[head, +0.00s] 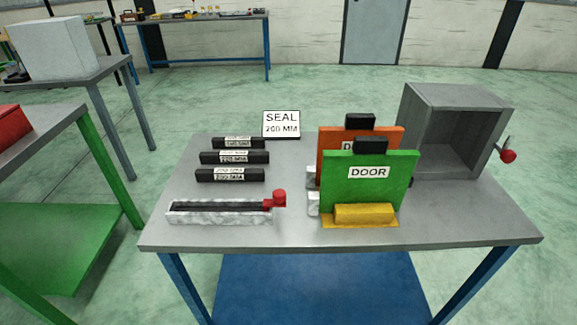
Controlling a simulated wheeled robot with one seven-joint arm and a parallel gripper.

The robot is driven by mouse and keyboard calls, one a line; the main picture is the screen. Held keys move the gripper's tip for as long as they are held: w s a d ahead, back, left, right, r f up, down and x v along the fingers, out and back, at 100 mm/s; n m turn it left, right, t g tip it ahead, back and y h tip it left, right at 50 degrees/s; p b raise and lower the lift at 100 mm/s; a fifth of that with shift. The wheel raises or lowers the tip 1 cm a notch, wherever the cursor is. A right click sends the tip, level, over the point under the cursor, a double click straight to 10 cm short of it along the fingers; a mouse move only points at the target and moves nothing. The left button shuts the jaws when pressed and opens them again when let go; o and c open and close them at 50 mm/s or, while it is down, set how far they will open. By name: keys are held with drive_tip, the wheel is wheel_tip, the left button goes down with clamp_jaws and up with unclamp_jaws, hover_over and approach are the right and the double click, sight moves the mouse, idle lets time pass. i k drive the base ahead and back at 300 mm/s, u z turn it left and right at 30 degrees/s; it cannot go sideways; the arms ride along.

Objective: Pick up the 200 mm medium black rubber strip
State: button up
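Three black rubber strips with white labels lie in a row on the grey table, left of centre. The far strip (257,142) looks shortest. The middle strip (208,157) looks longest. The near strip (203,175) looks in between, and its blurred label seems to read 200 MM. The strips lie apart from each other, with nothing on them. A white sign (281,124) behind them says SEAL, with a millimetre figure that looks like 200 or 260. My gripper is not in view.
A grey slotted fixture (220,217) with a red knob (279,197) lies in front of the strips. Right of them stand a green door panel (366,195) in a yellow base, an orange panel (393,138) and an open grey box (458,95). The table (450,225) is bare at front right.

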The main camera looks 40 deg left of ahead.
sight(218, 174)
drive_tip(key=z, duration=0.85)
drive_tip(key=k, duration=1.65)
drive_tip(key=u, duration=2.5)
drive_tip(key=i, duration=1)
